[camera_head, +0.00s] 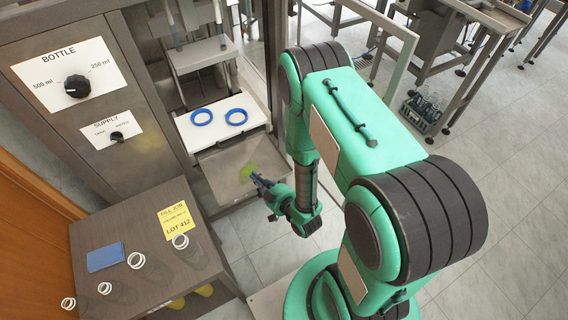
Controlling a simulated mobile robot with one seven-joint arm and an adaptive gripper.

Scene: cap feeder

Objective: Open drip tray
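The drip tray appears to be the grey metal panel (219,172) low in the machine, just below a white shelf. A yellow-green patch shows on its right part. I cannot tell how far it stands out from the machine. My gripper (258,181) is at the lower right of this panel, its dark fingers pointing left towards the green patch. The fingers are small here, so I cannot tell whether they touch the panel or are open or shut. Nothing is seen held in them.
The white shelf (187,129) bears two blue rings (236,117). A bottle knob (77,86) and a supply knob (117,137) are on the machine's left panel. At lower left, a side table (150,285) holds clear bottles, a blue pad (105,257) and a yellow note (177,220).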

